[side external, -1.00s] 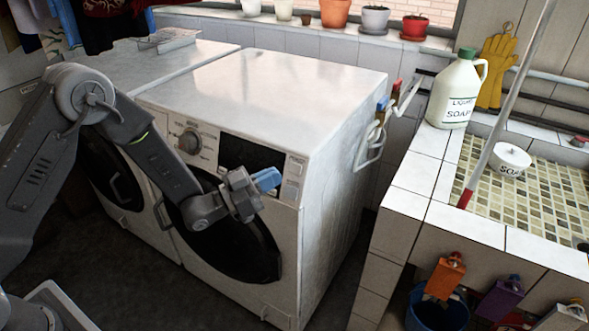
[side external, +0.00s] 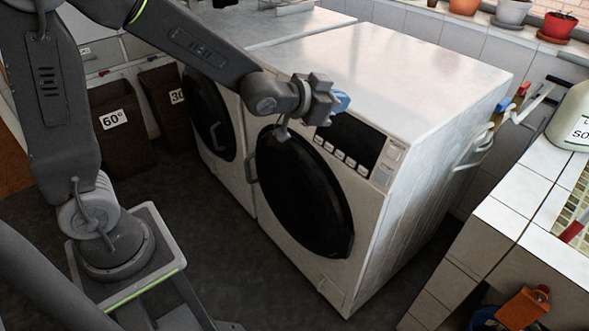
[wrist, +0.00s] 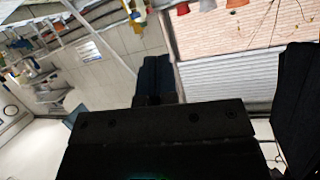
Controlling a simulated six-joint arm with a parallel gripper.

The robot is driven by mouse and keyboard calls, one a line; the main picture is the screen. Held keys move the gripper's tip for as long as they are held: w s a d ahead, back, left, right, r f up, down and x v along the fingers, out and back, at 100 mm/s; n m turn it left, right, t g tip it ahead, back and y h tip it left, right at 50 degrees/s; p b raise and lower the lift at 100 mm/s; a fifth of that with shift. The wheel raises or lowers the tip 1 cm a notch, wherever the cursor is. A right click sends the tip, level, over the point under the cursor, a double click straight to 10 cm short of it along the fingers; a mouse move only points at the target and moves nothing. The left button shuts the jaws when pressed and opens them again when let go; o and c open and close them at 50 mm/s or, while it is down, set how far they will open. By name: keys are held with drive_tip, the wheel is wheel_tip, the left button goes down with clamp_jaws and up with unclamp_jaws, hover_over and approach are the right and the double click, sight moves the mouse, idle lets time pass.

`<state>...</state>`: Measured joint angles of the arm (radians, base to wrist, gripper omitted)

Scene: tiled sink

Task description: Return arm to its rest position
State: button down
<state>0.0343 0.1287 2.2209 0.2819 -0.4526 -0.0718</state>
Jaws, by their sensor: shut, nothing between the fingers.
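My gripper (side external: 341,103) is in the side external view, in front of the upper front of the nearer washing machine (side external: 390,55). Its blue fingertips are together and nothing shows between them. It overlaps the left end of the dark display in the picture, and it covers the dial area. My arm reaches in from the upper left with its elbow bent. In the wrist view, the dark fingers (wrist: 154,78) stand close together, with no object held. The tilted room shows behind them.
A second washing machine (side external: 212,110) stands to the left. Dark laundry bins (side external: 120,125) stand behind my arm. The tiled sink counter (side external: 515,205) is at the right, with a soap jug (side external: 575,118) and an orange hanging item (side external: 523,308). Dark floor lies open in front of the machines.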

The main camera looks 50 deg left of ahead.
drive_tip(key=s+a+r+n+g+y, duration=0.1)
drive_tip(key=s+g, duration=0.3)
drive_tip(key=s, duration=0.9)
drive_tip(key=s+a+r+n+g+y, duration=0.1)
drive_tip(key=s+g, duration=0.3)
drive_tip(key=s, duration=0.9)
drive_tip(key=shift+a+r+n, duration=0.5)
drive_tip(key=shift+a+n, duration=0.2)
drive_tip(key=shift+a, duration=0.05)
drive_tip(key=shift+s, duration=0.1)
